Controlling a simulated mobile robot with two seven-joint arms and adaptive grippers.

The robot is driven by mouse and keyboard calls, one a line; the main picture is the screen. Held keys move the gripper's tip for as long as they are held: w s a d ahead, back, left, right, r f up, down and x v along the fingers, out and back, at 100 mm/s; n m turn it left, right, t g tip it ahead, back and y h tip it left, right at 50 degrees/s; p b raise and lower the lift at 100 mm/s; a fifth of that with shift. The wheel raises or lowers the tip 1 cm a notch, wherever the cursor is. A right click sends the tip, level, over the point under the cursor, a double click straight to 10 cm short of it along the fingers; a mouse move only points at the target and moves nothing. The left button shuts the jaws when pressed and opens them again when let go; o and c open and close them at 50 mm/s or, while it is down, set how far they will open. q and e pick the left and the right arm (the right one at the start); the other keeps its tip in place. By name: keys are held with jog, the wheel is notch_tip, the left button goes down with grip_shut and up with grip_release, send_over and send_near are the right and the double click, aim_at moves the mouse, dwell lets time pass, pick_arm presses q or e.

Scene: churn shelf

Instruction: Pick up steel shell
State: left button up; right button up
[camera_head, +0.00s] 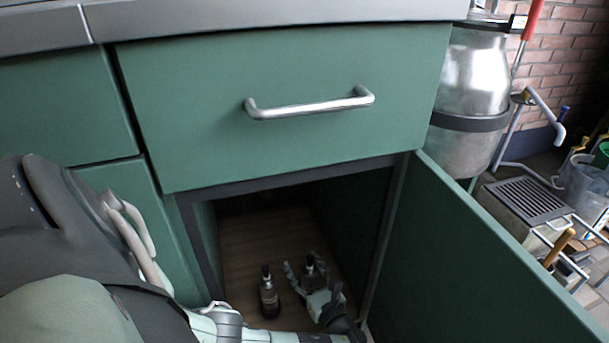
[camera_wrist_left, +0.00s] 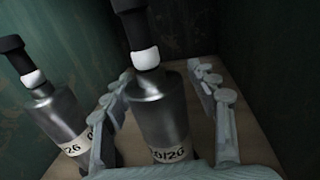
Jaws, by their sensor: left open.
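Two steel shells with black tops and white bands stand upright in the open green cabinet. In the head view, one steel shell (camera_head: 309,267) is at my left gripper (camera_head: 312,279), and the other steel shell (camera_head: 268,296) stands to its left. In the left wrist view, the nearer shell (camera_wrist_left: 158,105) is between the spread fingers of my left gripper (camera_wrist_left: 162,78), which is open. I cannot tell whether a finger touches it. Its label is partly hidden by the hand. The other shell (camera_wrist_left: 62,118) is just outside the left finger. My right gripper is not in view.
The cabinet's wooden floor (camera_head: 240,240) is otherwise bare, with dark side walls close by. A drawer with a metal handle (camera_head: 310,106) is above. The open green door (camera_head: 480,250) stands at the right. A metal can (camera_head: 468,75) is beyond it.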

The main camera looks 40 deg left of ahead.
pick_arm(q)
grip_shut()
dwell(0.5)
